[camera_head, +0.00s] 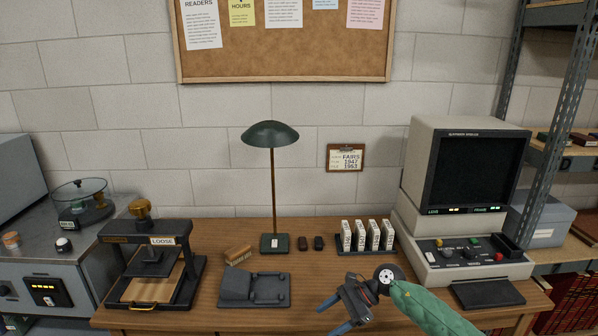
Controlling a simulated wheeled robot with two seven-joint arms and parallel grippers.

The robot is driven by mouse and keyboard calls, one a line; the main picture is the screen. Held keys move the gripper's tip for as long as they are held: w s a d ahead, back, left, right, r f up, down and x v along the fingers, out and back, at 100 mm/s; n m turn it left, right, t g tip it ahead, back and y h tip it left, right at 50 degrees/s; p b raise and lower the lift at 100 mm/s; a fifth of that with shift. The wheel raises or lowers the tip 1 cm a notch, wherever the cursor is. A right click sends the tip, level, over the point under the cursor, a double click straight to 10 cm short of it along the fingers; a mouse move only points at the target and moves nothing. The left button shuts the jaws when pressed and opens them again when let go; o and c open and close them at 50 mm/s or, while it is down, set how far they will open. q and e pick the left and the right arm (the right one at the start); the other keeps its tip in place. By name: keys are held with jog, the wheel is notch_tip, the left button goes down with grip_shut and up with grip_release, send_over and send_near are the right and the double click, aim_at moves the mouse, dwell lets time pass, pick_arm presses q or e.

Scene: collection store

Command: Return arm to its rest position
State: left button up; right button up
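My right arm (432,308) is pale green and comes in from the lower right. My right gripper (328,319) is dark with two blue-tipped fingers pointing to the lower left. The fingers are spread apart with nothing visible between them. The gripper is over the front of the wooden desk (215,319), to the right of a grey cradle-like stand (270,290). My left arm and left gripper do not show.
A green lamp (271,134) stands mid-desk, with small white boxes in a rack (368,252) to its right. A microfilm reader (465,190) stands at the right. A press (178,262) stands at the left.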

jog(key=a+m+t+y, duration=0.5)
jog(key=a+m+y, duration=0.1)
jog(key=m, duration=0.3)
jog(key=w+d+f+m+t+h, duration=0.1)
jog(key=d+f+m+t+h, duration=0.4)
jog(key=m, duration=0.7)
jog(key=w+d+f+m+t+h, duration=0.1)
jog(key=d+f+m+t+h, duration=0.1)
jog(key=f+m+t, duration=0.8)
jog(key=s+d+f+m+g+h, duration=0.6)
jog(key=s+f+m, duration=0.3)
jog(key=f+m, duration=0.35)
jog(key=s+f+m+g+h, duration=0.1)
jog(key=s+f+m+g, duration=0.2)
jog(key=s+f, duration=0.3)
jog(key=s+d+f+m+g+h, duration=0.1)
jog(key=s+f+m+g, duration=0.3)
jog(key=s, duration=1.2)
jog(key=s+d+f+m+g+h, duration=0.1)
jog(key=s+f+m+g, duration=0.2)
jog(key=s+f, duration=0.6)
jog(key=s+m, duration=0.2)
jog(key=shift+s+f+m+g, duration=0.2)
jog(key=shift+f+m+g, duration=0.1)
jog(key=shift+f+m, duration=0.05)
